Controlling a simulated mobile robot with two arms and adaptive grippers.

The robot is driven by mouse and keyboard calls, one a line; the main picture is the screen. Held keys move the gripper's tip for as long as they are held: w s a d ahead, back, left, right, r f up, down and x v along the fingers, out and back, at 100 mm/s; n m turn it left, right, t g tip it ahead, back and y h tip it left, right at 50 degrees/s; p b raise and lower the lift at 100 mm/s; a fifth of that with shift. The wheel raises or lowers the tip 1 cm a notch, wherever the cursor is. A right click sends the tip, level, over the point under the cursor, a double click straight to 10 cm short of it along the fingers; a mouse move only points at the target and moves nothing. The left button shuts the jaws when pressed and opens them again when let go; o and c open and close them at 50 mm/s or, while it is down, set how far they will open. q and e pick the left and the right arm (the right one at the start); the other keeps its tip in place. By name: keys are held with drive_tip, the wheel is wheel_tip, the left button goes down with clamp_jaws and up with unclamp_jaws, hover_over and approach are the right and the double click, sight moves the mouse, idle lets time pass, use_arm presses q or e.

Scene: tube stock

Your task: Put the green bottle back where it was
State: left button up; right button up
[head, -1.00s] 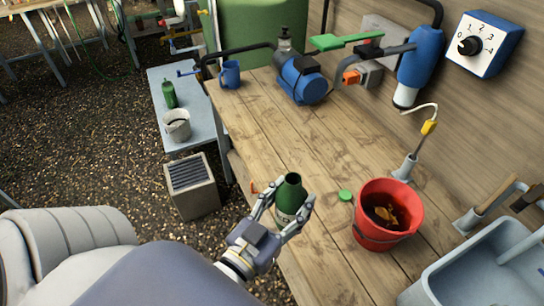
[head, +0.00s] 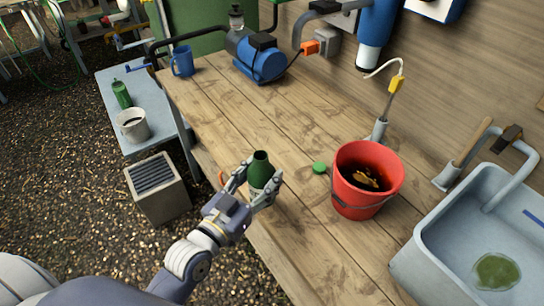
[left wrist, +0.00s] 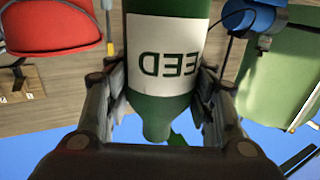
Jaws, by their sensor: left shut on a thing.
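The green bottle (head: 261,168) is dark green with an open neck, upright at the bench's near edge. My left gripper (head: 257,184) is shut around its body. I cannot tell whether its base touches the bench. In the left wrist view the bottle (left wrist: 160,108) appears inverted between the fingers, with a white label reading "EED"; the rest of the word is hidden. A small green cap (head: 320,167) lies on the bench to the right of the bottle. Another green bottle (head: 122,94) stands on the low grey table (head: 157,142). My right gripper is not in view.
A red bucket (head: 350,192) of dark liquid stands right of the bottle. A grey sink (head: 425,262) is at the right. A blue pump (head: 262,62) and blue mug (head: 183,60) stand at the back. A white pot (head: 133,126) is on the low table. The bench's middle is clear.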

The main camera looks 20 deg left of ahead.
use_arm(q)
drive_tip(key=w+f, duration=0.1)
drive_tip(key=w, duration=0.3)
drive_tip(key=w+a+f, duration=0.1)
drive_tip(key=w+f, duration=0.1)
drive_tip(key=w, duration=0.2)
drive_tip(key=w+f, duration=0.1)
drive_tip(key=w, duration=0.3)
drive_tip(key=shift+w+a+f+p, duration=0.15)
drive_tip(key=shift+w+p, duration=0.2)
drive_tip(key=shift+f, duration=0.15)
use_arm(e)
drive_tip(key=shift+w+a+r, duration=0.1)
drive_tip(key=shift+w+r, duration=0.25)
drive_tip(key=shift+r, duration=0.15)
use_arm(q)
drive_tip(key=shift+f, duration=0.15)
drive_tip(key=o, duration=1.3)
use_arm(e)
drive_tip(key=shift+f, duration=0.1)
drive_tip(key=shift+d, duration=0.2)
